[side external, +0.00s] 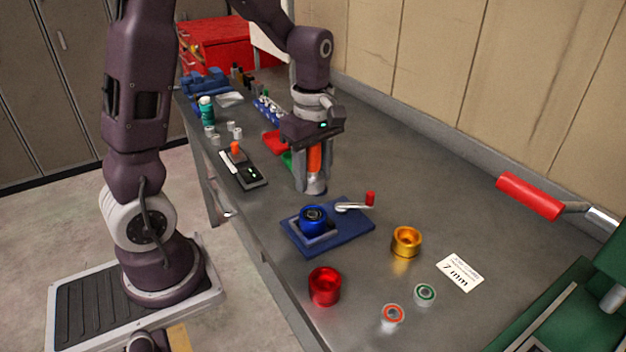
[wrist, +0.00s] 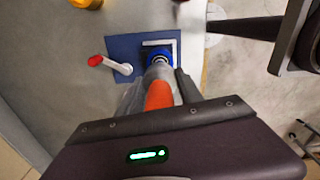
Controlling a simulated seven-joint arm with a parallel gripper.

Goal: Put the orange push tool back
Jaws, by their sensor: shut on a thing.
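The orange push tool (side external: 315,158) has an orange handle and a silver lower end, and it is upright between the fingers of my gripper (side external: 313,183). My gripper is shut on it, above the bench just behind the blue fixture plate (side external: 345,238). In the wrist view the orange handle (wrist: 158,95) lies between the fingers, and its silver end overlaps the blue cup in that picture. The blue cup (side external: 313,218) sits on the plate with a dark ring-like part inside. I cannot tell whether the tool touches the bench.
A crank with a red knob (side external: 370,198) sits on the plate. A red cup (side external: 324,286), a gold cup (side external: 406,242), two small bearings (side external: 425,293) and a "7 mm" card (side external: 460,273) lie in front.

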